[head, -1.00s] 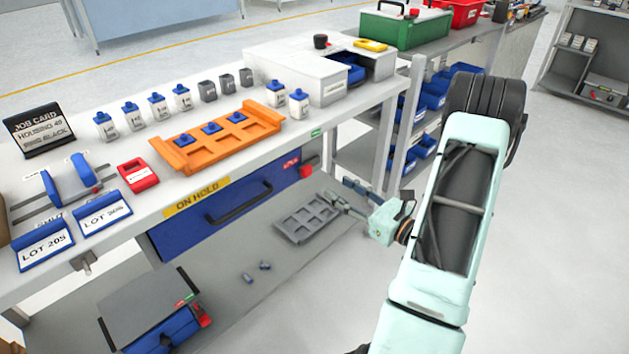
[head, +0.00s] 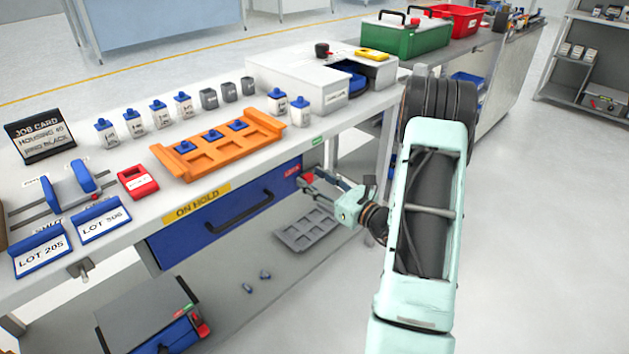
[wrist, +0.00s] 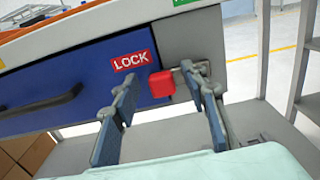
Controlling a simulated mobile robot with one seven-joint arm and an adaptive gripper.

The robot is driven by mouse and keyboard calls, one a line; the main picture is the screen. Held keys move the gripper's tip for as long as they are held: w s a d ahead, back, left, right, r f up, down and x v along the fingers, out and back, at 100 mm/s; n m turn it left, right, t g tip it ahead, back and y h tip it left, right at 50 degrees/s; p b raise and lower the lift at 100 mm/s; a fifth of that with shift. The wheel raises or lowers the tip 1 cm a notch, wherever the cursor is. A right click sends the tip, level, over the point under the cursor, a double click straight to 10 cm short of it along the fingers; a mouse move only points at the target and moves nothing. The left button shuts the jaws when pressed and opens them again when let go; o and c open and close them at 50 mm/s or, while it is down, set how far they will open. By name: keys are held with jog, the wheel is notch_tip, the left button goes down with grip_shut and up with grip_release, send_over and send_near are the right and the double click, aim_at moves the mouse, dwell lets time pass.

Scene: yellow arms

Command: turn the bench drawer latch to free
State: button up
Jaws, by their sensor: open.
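The blue bench drawer (head: 225,215) is closed under the table top, with a dark bar handle (head: 240,212). Its red latch (wrist: 162,83) is at the drawer's right end, lying sideways across the edge between drawer and grey frame. A red LOCK label (wrist: 131,61) is just up-left of it. A green label (head: 317,140) is on the bench edge above. My gripper (head: 312,182) is open at the latch in the head view. In the wrist view my gripper (wrist: 156,76) has a finger on either side of the red latch; I cannot tell whether either touches it.
An ON HOLD label (head: 197,203) is on the bench edge. An orange tray (head: 185,172) with blue-topped pieces is on the bench. A grey tray (head: 305,235) lies on the lower shelf below my gripper. A bench leg (head: 385,150) stands right of the drawer.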

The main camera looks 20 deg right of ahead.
grip_shut()
